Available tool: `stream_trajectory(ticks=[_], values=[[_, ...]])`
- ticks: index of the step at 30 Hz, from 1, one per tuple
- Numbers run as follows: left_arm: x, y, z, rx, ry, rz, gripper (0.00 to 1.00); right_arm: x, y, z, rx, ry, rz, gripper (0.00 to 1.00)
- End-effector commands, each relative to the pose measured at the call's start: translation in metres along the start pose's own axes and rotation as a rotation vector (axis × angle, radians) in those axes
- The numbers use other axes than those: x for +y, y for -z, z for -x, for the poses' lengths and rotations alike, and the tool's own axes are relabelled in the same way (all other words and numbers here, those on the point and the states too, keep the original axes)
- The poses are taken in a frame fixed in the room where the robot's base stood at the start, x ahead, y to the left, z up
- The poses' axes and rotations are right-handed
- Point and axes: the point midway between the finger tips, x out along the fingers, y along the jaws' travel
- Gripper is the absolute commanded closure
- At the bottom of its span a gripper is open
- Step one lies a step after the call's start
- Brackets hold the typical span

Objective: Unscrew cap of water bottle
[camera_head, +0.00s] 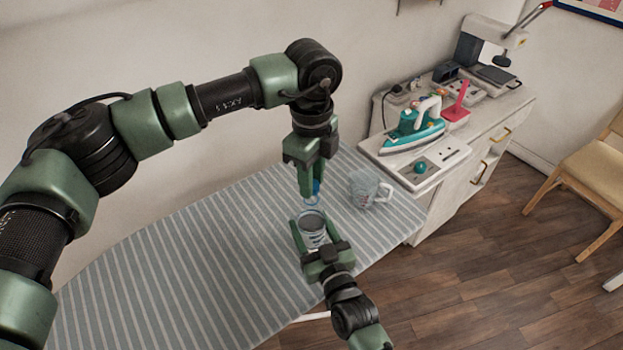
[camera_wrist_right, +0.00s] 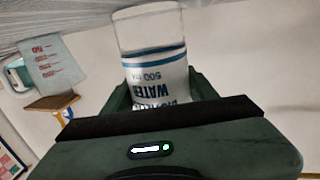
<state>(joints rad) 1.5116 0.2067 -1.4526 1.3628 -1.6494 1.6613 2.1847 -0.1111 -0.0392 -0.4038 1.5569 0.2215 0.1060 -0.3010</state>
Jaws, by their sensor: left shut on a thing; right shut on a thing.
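The water bottle (camera_head: 312,229) is clear and grey with a printed label, and is seen near the front edge of the striped board. In the right wrist view the bottle (camera_wrist_right: 155,62) appears with its WATER lettering upside down. My right gripper (camera_head: 323,252) is shut around the bottle. My left gripper (camera_head: 311,190) points down from above and is shut on the blue cap (camera_head: 316,187). The cap shows between its fingers, just above the bottle in the picture. I cannot tell whether cap and bottle touch. The fingers partly hide the cap.
The striped ironing board (camera_head: 190,270) is clear on the left. A clear measuring cup (camera_head: 366,190) stands close on the right. A chair (camera_head: 590,175) is at the far right.

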Motion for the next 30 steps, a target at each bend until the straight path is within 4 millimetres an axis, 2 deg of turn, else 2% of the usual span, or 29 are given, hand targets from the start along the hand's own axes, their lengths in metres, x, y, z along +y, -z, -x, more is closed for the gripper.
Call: stream_trajectory(ticks=[7, 15, 22, 23, 24, 25, 30], values=[[0.000, 0.000, 0.006, -0.001, 0.001, 0.000, 1.00, 0.000, -0.004, 0.001, -0.010, 0.001, 0.001, 1.00], [0.000, 0.000, 0.037, -0.001, 0.001, 0.000, 1.00, 0.000, -0.004, 0.001, -0.009, 0.001, 0.001, 1.00], [0.000, 0.000, 0.040, -0.001, 0.000, 0.000, 1.00, 0.000, -0.004, 0.001, -0.009, 0.001, 0.001, 1.00], [0.000, 0.000, 0.040, 0.000, 0.000, 0.000, 1.00, 0.000, -0.004, 0.001, -0.009, 0.001, 0.001, 0.37], [0.000, 0.000, 0.040, -0.001, 0.000, 0.000, 1.00, 0.000, -0.004, 0.001, -0.009, 0.001, 0.001, 0.26], [0.000, 0.000, 0.040, 0.000, 0.000, 0.000, 1.00, 0.000, -0.004, 0.001, -0.008, 0.001, 0.001, 0.18], [0.000, 0.000, 0.040, 0.000, 0.000, 0.000, 1.00, 0.000, -0.002, 0.001, -0.005, 0.001, 0.001, 0.17]])
